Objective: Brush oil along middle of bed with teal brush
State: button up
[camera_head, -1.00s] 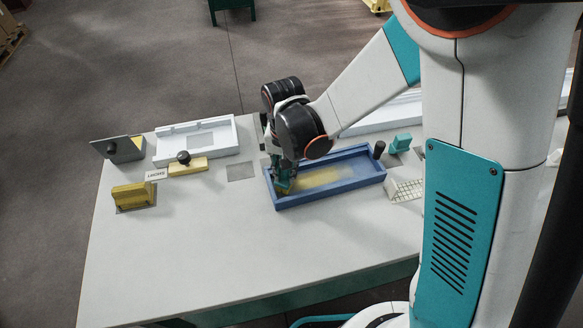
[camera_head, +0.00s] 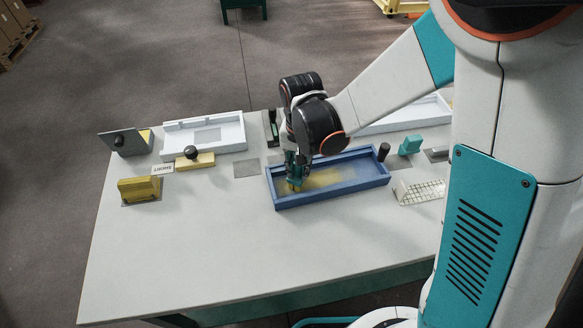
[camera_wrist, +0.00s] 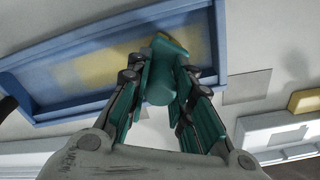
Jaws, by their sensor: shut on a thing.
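The bed is a long blue tray (camera_head: 335,196) with raised walls on the white table. A yellow strip (camera_head: 322,178) lies along the middle of its grey-blue floor; it also shows in the wrist view (camera_wrist: 105,68). My gripper (camera_head: 293,165) is over the left end of the bed. The brush's lower end is down inside the bed at the yellow strip.
A white tray (camera_head: 228,140), a yellow block with a black knob (camera_head: 201,161) and a yellow block (camera_head: 139,189) stand left. A black knob (camera_head: 383,152), a teal block (camera_head: 410,146) and a white grid piece (camera_head: 420,193) are right of the bed. The table's front is clear.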

jog(key=shift+w+d+b, duration=0.2)
jog(key=shift+w+d, duration=0.1)
jog(key=shift+d, duration=0.9)
jog(key=shift+w+d+b, duration=0.2)
jog(key=shift+w+d, duration=0.05)
jog(key=shift+d, duration=0.9)
jog(key=shift+w+d+b, duration=0.2)
jog(key=shift+w+d, duration=0.1)
jog(key=shift+d, duration=0.9)
jog(key=b, duration=0.1)
send_over(358, 169)
jog(key=shift+r, duration=0.1)
notch_tip(358, 169, up, 6)
jog(key=p, duration=0.4)
jog(key=shift+r, duration=0.1)
notch_tip(358, 169, up, 3)
jog(key=shift+f+p, duration=0.1)
jog(key=shift+p, duration=0.95)
jog(key=shift+f, duration=0.15)
